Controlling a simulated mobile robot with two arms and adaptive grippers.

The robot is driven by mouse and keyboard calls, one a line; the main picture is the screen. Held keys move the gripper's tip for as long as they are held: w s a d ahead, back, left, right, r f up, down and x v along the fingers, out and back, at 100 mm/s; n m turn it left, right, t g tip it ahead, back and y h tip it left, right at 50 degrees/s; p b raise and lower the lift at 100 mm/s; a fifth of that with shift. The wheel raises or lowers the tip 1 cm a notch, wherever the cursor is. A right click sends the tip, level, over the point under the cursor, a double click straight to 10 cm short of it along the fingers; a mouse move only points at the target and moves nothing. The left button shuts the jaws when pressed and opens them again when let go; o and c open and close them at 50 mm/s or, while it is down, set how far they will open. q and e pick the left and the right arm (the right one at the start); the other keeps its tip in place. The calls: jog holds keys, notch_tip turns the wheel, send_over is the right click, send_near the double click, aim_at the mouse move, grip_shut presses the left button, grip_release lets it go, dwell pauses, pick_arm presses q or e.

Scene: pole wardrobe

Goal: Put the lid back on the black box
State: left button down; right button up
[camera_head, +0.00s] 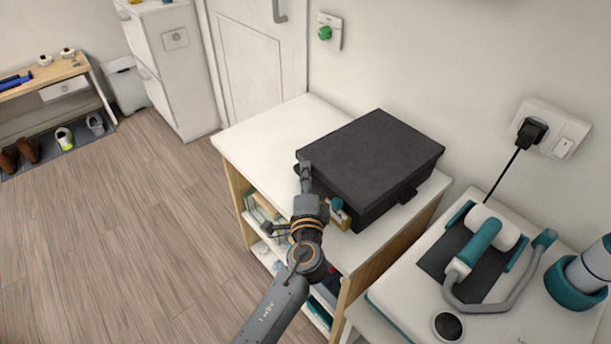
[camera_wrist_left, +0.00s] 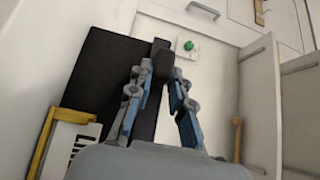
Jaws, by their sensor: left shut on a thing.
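The black box (camera_head: 376,211) stands on top of a white shelf unit against the wall. Its flat black lid (camera_head: 375,152) lies over it, roughly level, and hides the inside. I cannot tell whether the lid is fully seated. My left gripper (camera_head: 306,172) is at the lid's left side, shut on a dark tab of the lid. In the left wrist view the tab (camera_wrist_left: 162,58) sits between the fingers of the left gripper (camera_wrist_left: 160,72), with the dark lid (camera_wrist_left: 108,75) behind and to the left. My right gripper is not in view.
The white shelf top (camera_head: 285,128) is clear behind the box. A small yellow and teal item (camera_head: 340,213) is beside the box front. A white and teal device (camera_head: 480,250) stands close on the right, its cable running to a wall socket (camera_head: 550,130). Floor at left is open.

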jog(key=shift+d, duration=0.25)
